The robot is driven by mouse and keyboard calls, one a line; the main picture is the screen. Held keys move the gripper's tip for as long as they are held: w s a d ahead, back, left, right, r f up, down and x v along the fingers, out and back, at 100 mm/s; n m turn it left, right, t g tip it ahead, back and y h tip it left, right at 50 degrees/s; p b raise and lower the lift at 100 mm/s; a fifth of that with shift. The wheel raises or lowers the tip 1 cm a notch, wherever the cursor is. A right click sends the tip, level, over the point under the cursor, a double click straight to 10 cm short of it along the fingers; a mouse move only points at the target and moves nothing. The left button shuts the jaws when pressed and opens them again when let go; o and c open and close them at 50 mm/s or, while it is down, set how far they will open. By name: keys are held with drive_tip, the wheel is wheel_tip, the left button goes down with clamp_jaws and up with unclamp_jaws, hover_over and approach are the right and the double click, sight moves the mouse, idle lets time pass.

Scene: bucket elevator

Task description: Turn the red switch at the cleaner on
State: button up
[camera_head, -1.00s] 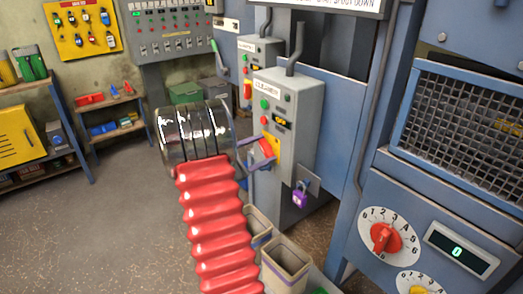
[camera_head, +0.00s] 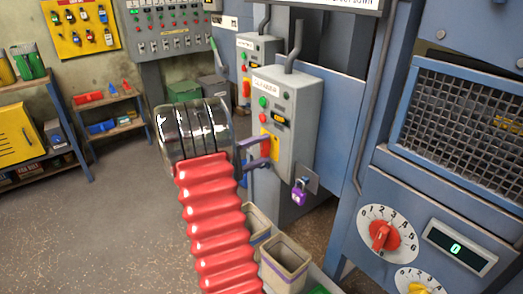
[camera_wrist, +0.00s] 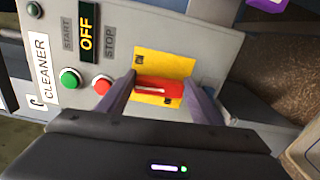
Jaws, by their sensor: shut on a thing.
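The grey cleaner box (camera_head: 299,112) stands right of my arm in the head view. In the wrist view the box (camera_wrist: 185,30) has a yellow plate (camera_wrist: 158,60) with the red switch (camera_wrist: 160,89) on it. The red switch lies lengthwise between my two fingers, and my gripper (camera_head: 257,152) is shut on it, one finger at each end. In the head view the fingers hide most of the switch. The display window (camera_wrist: 86,34) reads OFF. A green button (camera_wrist: 70,78) and a red button (camera_wrist: 103,84) sit beside it.
A purple padlock (camera_head: 299,197) hangs at the box's lower right. Open bins (camera_head: 286,262) stand on the floor below. A blue machine panel with dials (camera_head: 384,236) and a mesh window (camera_head: 465,125) is at right. The floor at left is clear.

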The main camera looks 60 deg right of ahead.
drive_tip(key=shift+s+f+m, duration=0.15)
drive_tip(key=shift+f+m, duration=0.1)
drive_tip(key=shift+m, duration=0.15)
drive_tip(key=shift+a, duration=0.1)
drive_tip(key=o, duration=1.1)
drive_tip(key=shift+c, duration=0.2)
drive_tip(key=shift+r, duration=0.1)
drive_tip(key=v, duration=1.3)
drive_tip(key=shift+w+a, duration=0.25)
drive_tip(key=shift+a, duration=0.05)
